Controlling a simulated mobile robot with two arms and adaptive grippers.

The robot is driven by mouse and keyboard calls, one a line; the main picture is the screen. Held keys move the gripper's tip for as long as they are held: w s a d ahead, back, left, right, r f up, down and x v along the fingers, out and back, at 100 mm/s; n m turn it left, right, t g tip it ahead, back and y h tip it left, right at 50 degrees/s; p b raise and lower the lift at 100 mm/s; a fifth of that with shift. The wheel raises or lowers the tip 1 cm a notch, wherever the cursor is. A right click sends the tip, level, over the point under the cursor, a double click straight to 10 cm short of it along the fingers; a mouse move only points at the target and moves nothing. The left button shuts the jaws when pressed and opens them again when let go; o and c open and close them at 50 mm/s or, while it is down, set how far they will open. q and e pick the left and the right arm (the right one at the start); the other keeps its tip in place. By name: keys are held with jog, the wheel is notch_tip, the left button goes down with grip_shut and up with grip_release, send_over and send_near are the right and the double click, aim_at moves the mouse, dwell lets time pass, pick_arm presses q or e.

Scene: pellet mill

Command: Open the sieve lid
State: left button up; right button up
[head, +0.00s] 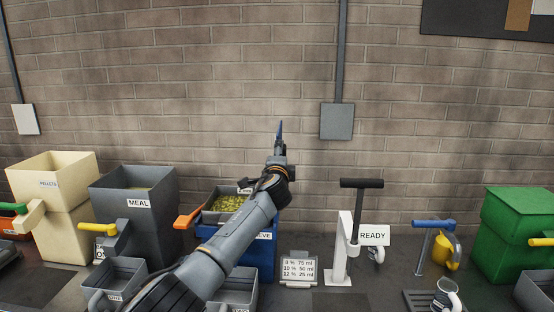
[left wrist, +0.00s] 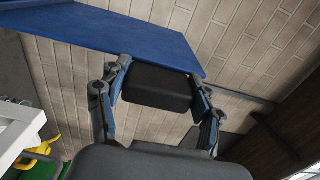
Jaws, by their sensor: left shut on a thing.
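The sieve (head: 265,257) is a blue box with its top open, and yellow-green pellets (head: 229,203) show inside. Its blue lid (left wrist: 110,28) shows large in the left wrist view, with a black block-like handle (left wrist: 157,88) on it. My left gripper (left wrist: 155,92) is shut on this handle, one finger on each side. In the head view my left gripper (head: 279,152) is raised above the sieve's right side, with a thin blue sliver at its tip. My left arm hides part of the sieve and most of the lid there. My right gripper is not in view.
An orange handle (head: 189,219) sticks out at the sieve's left. The grey MEAL bin (head: 137,222) stands further left. A white stand with a black T-handle (head: 361,184) and a READY sign (head: 374,236) stand to the right. The brick wall is behind.

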pick_arm(q)
jog(key=o, duration=1.5)
jog(key=shift+o, duration=0.9)
jog(key=shift+s, duration=0.1)
jog(key=shift+s, duration=0.85)
jog(key=s, duration=1)
jog(key=shift+a, duration=0.15)
